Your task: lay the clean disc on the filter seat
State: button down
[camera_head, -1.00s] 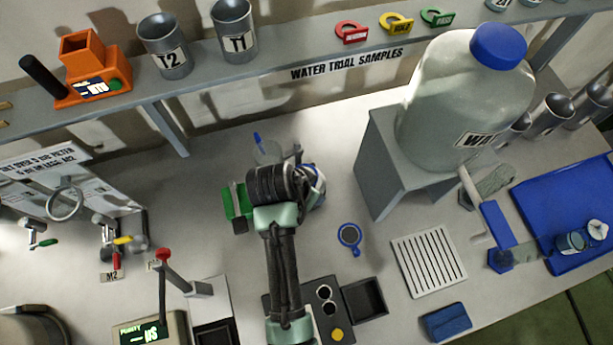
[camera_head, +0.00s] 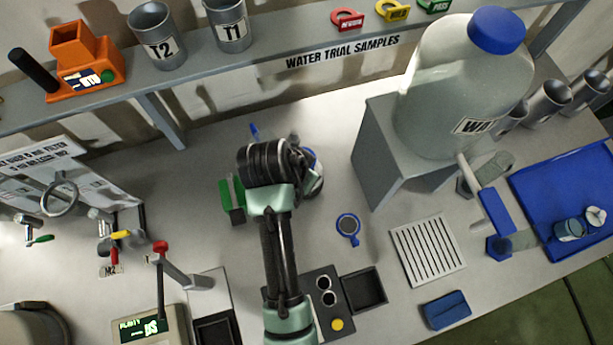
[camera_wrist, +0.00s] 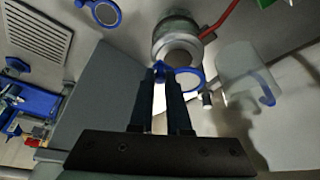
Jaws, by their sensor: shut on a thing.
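In the wrist view, my gripper (camera_wrist: 160,72) is shut on the blue tab of a blue-rimmed disc (camera_wrist: 188,80) with a pale grey face. The disc lies just to the right of the fingertips. A round metal holder with a pale round top, seemingly the filter seat (camera_wrist: 178,42), is just beyond the disc, which overlaps its near edge in the picture. I cannot tell whether they touch. In the head view, my wrist hides the fingers and most of the holder. Another blue-rimmed disc with a darker grey face (camera_head: 347,227) lies on the bench.
A clear vessel (camera_wrist: 243,72) stands right of the holder in the wrist view. The large water bottle (camera_head: 447,95) is on a grey stand (camera_head: 385,170). A slotted plate (camera_head: 427,252), a blue tray (camera_head: 590,185) and a green-and-black item (camera_head: 233,200) are around the bench.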

notch_tip(320, 180, up, 6)
jog(key=shift+f+b, duration=0.1)
jog(key=shift+b, duration=0.5)
notch_tip(320, 180, down, 8)
jog(key=s+b, duration=0.1)
jog(key=b, duration=0.3)
jog(key=shift+d+b, duration=0.15)
jog(key=shift+b, duration=0.15)
jog(key=shift+s+f+b, duration=0.1)
jog(key=shift+f+b, duration=0.2)
jog(key=shift+f, duration=0.4)
jog(key=c, duration=0.8)
grip_release()
jog(key=p+v, duration=0.5)
jog(key=v, duration=0.8)
jog(key=shift+d, duration=0.1)
